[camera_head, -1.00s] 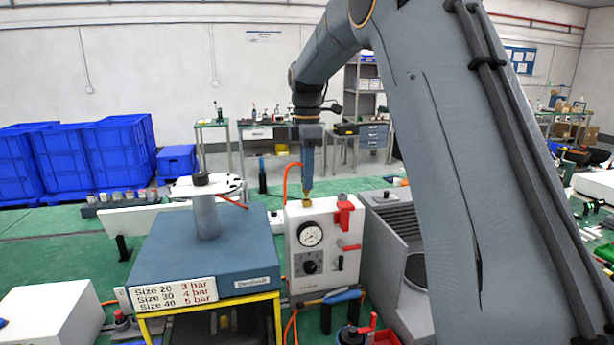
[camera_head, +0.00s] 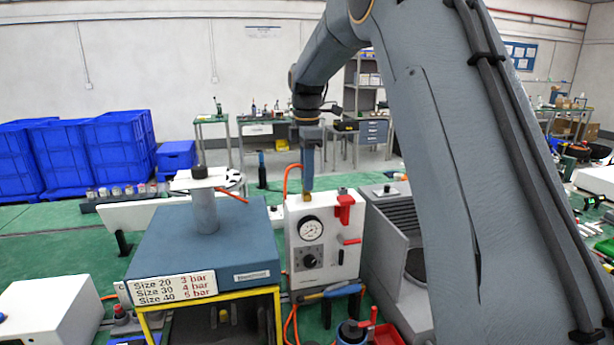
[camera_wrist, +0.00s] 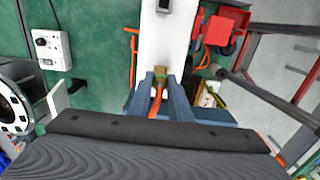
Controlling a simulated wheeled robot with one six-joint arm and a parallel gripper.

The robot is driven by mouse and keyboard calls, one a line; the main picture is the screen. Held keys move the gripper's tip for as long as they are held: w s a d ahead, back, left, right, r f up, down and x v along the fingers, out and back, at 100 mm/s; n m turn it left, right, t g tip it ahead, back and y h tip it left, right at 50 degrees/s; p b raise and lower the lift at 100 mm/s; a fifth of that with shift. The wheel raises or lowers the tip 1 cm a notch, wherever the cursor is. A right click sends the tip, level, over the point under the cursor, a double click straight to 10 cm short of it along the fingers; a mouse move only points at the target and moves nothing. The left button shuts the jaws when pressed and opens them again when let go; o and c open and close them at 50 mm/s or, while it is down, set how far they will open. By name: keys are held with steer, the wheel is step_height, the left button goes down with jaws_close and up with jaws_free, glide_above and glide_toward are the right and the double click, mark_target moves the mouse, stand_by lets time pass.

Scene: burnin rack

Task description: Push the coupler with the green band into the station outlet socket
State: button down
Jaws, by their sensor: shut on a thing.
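My gripper (camera_head: 308,187) points straight down over the top of the white station (camera_head: 346,258), which has a round gauge and a knob on its front. It is shut on a small brass coupler, which shows between the fingers in the wrist view (camera_wrist: 159,78), with an orange hose running back from it. The green band is too small to tell surely. In the head view the coupler's brass end sits at the station's top edge, where the outlet socket is. The gripper and arm hide the junction, so I cannot tell whether the coupler is seated.
A red valve handle (camera_head: 344,209) stands just right of the gripper on the station. A blue block with a grey post (camera_head: 205,213) is to the left, on a yellow frame. A grey ribbed machine (camera_head: 388,245) stands close on the right.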

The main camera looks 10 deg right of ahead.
steer(key=shift+r, duration=0.2)
steer(key=shift+r+p, duration=0.65)
steer(key=shift+r, duration=0.1)
steer(key=shift+f, duration=0.7)
stand_by(1.2)
steer(key=c, duration=1.5)
jaws_free()
steer(key=shift+c, duration=0.2)
steer(key=shift+r+b, duration=1.7)
steer(key=shift+r, duration=2.15)
